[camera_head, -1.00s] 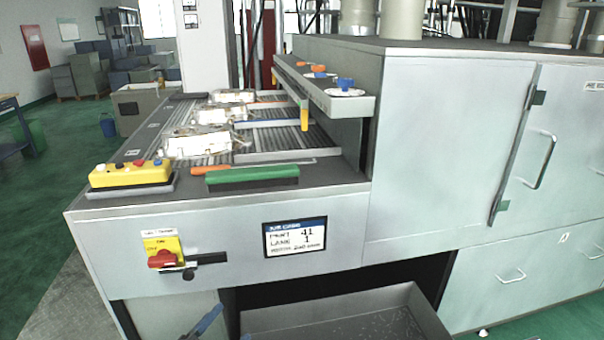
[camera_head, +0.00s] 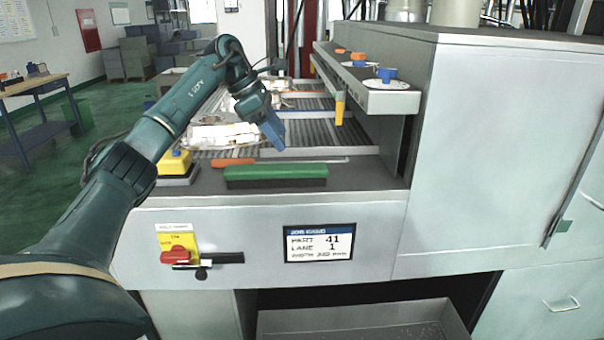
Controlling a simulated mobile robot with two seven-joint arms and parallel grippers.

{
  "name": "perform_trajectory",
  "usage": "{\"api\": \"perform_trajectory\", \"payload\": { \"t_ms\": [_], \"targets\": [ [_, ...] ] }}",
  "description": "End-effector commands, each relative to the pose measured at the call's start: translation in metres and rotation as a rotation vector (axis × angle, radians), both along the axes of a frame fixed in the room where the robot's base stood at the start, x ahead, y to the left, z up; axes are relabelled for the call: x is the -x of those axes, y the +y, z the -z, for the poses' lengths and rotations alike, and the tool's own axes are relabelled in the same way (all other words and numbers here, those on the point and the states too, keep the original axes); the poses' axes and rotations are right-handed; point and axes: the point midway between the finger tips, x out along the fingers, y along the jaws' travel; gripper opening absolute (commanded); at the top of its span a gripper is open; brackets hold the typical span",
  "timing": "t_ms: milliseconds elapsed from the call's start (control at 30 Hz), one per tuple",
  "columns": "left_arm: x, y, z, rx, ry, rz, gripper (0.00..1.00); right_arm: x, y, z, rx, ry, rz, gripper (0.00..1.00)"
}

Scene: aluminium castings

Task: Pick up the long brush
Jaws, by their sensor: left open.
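The long brush (camera_head: 275,171) has a green back and a dark lower edge. It lies crosswise on the grey front ledge of the machine, just above the job card. My left arm comes in from the left and arches over the yellow control box. My left gripper (camera_head: 273,135), with blue fingers, points down above and behind the brush, apart from it. It is open and nothing shows between its fingers. My right gripper is out of view.
A tool with an orange handle (camera_head: 233,162) and thin shaft lies just behind the brush. A yellow control box (camera_head: 175,163) stands left. Castings (camera_head: 222,136) lie on the slatted bed behind.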

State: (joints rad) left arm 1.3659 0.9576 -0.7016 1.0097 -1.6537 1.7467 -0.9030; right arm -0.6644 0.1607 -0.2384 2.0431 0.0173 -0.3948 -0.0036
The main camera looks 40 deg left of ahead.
Motion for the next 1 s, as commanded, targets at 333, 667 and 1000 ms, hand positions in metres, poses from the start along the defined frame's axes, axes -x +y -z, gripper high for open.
{"api": "perform_trajectory", "payload": {
  "t_ms": [333, 667, 1000],
  "targets": [
    [0.036, 0.047, -0.002, -0.088, 0.115, -0.039, 0.66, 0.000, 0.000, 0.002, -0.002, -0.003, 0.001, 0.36],
    [0.022, 0.029, 0.046, -0.086, 0.109, -0.038, 0.66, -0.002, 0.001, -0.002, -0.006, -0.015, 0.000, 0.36],
    [0.019, 0.013, 0.078, -0.086, 0.111, -0.037, 0.66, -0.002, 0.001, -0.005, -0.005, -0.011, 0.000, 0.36]
  ]
}}
